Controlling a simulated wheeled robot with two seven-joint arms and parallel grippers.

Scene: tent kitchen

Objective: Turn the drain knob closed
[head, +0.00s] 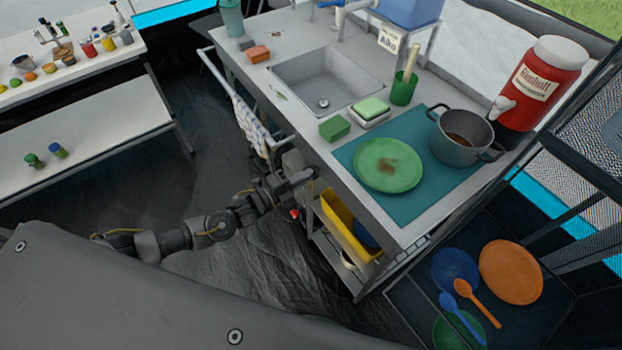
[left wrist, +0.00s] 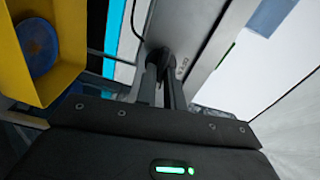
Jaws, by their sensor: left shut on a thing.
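The counter holds a steel sink (head: 325,85) with a round drain in its floor. My left gripper (head: 308,174) is below the counter's front edge, under the sink side. In the left wrist view my left gripper (left wrist: 165,78) has its fingers close together on a small dark part, which I take to be the drain knob (left wrist: 158,55). It is mostly hidden between the fingertips, so its turn angle cannot be read. A grey panel (left wrist: 205,50) with small lettering is right beside it. My right gripper is not in view.
A yellow bin (head: 345,228) with a blue item stands on the shelf under the counter, close to my left gripper. A green plate (head: 388,165) and a grey pot (head: 462,140) stand above on a teal mat (head: 415,206).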

